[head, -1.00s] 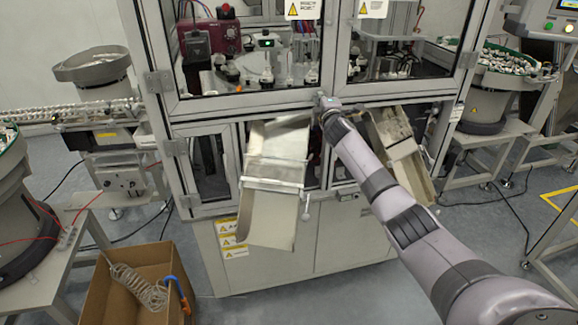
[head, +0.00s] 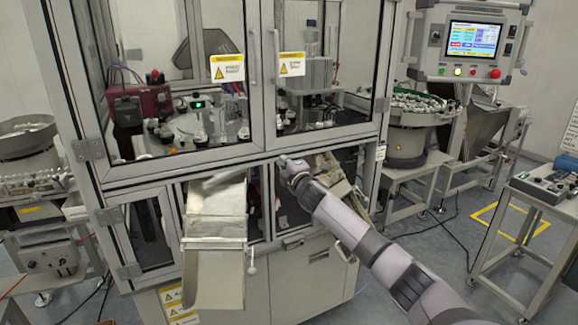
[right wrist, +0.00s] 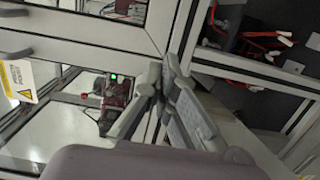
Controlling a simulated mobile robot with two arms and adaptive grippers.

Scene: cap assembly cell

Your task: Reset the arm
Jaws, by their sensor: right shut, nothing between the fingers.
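My right arm reaches in from the lower right in the head view. My right gripper (head: 284,162) is at its far end, small and mostly hidden by the wrist, in front of the cabinet frame below the glass doors. In the right wrist view, the grey fingers of my right gripper (right wrist: 160,80) are together with nothing between them. The cabinet frame and glass panes show behind them. I cannot tell whether the fingers touch the frame. My left gripper is in neither view.
The glass-doored machine cabinet (head: 190,158) stands ahead. A metal chute (head: 215,225) slopes out left of my arm; a second chute (head: 335,175) is partly behind it. A control panel (head: 474,42) and bowl feeder (head: 410,140) stand right. Floor shows at right.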

